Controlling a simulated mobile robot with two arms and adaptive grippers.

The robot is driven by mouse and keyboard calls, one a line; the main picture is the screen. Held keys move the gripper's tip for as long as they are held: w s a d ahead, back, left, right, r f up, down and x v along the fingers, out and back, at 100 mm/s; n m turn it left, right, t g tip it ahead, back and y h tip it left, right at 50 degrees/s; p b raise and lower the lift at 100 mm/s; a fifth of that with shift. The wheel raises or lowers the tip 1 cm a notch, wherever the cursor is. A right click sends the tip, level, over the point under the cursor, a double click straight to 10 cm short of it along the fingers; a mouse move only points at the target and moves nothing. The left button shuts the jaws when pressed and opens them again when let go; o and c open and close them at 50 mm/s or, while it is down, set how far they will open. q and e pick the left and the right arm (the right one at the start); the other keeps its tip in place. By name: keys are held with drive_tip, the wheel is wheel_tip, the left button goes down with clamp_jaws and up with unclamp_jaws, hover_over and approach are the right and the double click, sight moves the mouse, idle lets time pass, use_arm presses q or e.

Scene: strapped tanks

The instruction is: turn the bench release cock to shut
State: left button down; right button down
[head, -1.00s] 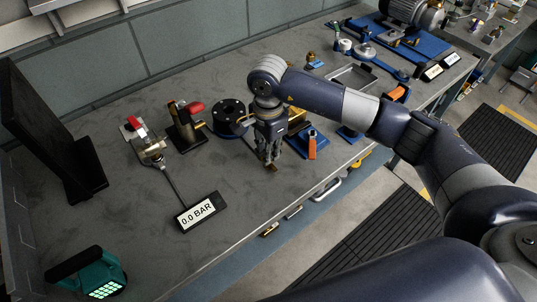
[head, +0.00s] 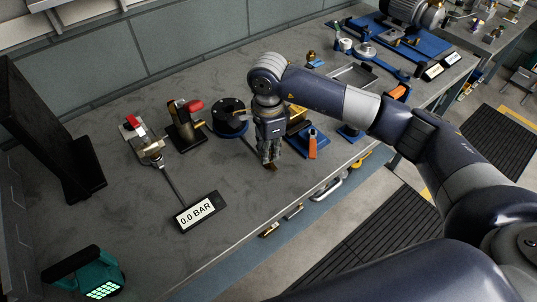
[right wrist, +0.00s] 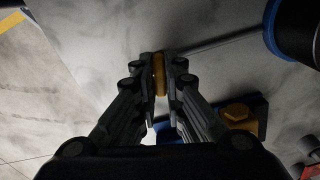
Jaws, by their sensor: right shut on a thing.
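My right gripper (head: 269,163) points straight down over the front part of the bench. In the right wrist view its fingers (right wrist: 161,78) are closed on an upright brass-coloured piece (right wrist: 159,74). A thin rod (right wrist: 213,39) runs from near that piece towards the black round flanged body with a blue base (right wrist: 290,28). I take the brass piece to be the release cock; its lower part and exact setting are hidden by the fingers. A gauge display (head: 199,210) on the bench reads 0.0 BAR. My left gripper is out of view.
A red-handled valve (head: 186,121), a metal fitting with a red tip (head: 145,146) and the black flanged body (head: 229,113) stand left of my gripper. A blue block with an orange handle (head: 312,146) is close on its right.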

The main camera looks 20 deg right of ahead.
drive_tip(key=shift+f+m+b, duration=0.1)
drive_tip(key=shift+m+b, duration=0.2)
drive_tip(key=shift+m, duration=1.1)
drive_tip(key=shift+m+b, duration=0.35)
drive_tip(key=shift+m, duration=1.05)
drive_tip(key=shift+m, duration=1.4)
